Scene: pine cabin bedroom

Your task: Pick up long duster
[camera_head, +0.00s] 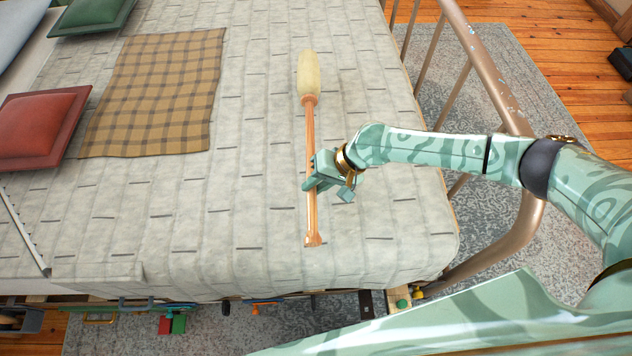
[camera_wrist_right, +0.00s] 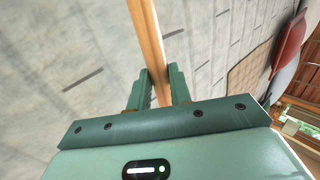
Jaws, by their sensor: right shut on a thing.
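The long duster (camera_head: 309,139) has a wooden handle and a pale fluffy head (camera_head: 309,75). It lies over the bed's light cover in the head view, head toward the top of the picture, handle end toward the near edge. My right gripper (camera_head: 312,182) is shut on the handle at about its middle. In the right wrist view the handle (camera_wrist_right: 148,32) runs between the two green fingers (camera_wrist_right: 160,88). I cannot tell whether the duster touches the cover. My left gripper is not in view.
The bed (camera_head: 180,232) carries a plaid blanket (camera_head: 155,90), a red cushion (camera_head: 38,127) and a green cushion (camera_head: 92,15). A metal bed rail (camera_head: 480,60) stands at the right, near my right arm. Several small items show below the bed's near edge. A grey rug (camera_head: 545,110) lies beyond the rail.

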